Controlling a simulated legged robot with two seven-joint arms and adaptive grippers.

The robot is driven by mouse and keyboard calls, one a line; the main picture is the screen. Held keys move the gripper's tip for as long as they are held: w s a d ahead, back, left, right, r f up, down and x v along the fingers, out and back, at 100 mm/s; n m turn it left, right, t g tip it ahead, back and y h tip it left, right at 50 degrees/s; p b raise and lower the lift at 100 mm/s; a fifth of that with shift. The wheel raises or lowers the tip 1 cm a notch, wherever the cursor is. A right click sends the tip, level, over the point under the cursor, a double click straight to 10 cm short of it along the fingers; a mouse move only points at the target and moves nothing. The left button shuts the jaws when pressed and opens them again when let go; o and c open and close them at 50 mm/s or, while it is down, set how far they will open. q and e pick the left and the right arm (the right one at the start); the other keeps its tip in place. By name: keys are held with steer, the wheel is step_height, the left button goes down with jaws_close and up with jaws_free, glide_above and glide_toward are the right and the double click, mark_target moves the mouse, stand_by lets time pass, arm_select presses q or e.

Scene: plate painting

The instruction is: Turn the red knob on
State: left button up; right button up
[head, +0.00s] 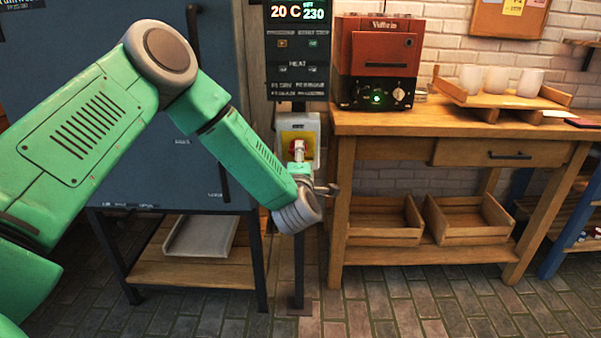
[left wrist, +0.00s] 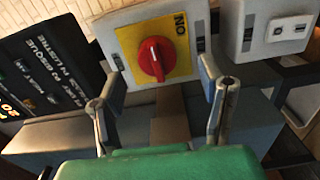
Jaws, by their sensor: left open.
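The red knob (left wrist: 152,59) sits on a yellow plate (left wrist: 181,62) on a pale switch box, with "ON" printed to its right in the left wrist view. Its ridge and white mark run roughly up and down there, not towards "ON". In the head view the knob (head: 297,146) shows on the box on a dark post, partly covered by my gripper. My left gripper (left wrist: 161,72) is open and empty, its fingers spread on either side of the knob in the picture. Contact with the knob cannot be seen. My right gripper is not in view.
A display panel (head: 298,60) reading 20 C and 230 stands above the switch box. A large dark blue cabinet (head: 232,110) is behind my arm. To the right, a wooden bench (head: 440,122) carries a red machine (head: 378,55) and a tray (head: 480,98) of white cups.

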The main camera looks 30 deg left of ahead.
arm_select(q)
steer(key=v, duration=0.7)
steer(key=shift+d, duration=0.2)
